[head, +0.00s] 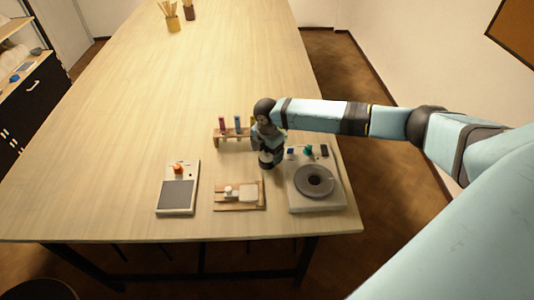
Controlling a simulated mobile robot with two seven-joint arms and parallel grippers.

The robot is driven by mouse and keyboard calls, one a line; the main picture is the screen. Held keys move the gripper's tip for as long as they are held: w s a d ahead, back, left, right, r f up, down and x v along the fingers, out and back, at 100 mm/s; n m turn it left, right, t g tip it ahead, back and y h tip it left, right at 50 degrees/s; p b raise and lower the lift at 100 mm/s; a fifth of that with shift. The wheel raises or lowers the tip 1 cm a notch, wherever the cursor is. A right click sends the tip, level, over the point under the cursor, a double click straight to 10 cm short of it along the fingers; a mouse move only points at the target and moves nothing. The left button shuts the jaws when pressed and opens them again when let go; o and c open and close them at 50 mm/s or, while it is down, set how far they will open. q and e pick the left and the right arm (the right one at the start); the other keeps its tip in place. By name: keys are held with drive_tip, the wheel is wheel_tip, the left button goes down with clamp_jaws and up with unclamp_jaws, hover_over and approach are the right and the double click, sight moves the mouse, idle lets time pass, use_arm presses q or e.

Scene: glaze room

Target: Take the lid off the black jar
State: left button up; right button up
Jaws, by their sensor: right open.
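My right arm reaches in from the right, and its hand points down over the near right part of the table. My right gripper (268,162) is open, low over the table between the small rack and the white device with the dark disc. The dark hand covers what lies directly under it. I cannot make out the black jar or its lid for certain; a dark shape at the hand's lower end may be jar or gripper. My left gripper is not in view.
On the wooden table (150,110), a rack (222,137) with coloured vials stands left of the hand. Nearer are a grey-pad device (178,194), a wooden board (228,207) and the white device (334,196). Brush cups (173,24) stand far back. The table's middle is clear.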

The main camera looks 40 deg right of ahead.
drive_tip(key=shift+f, duration=0.1)
drive_tip(key=shift+c, duration=0.5)
drive_tip(key=c, duration=0.9)
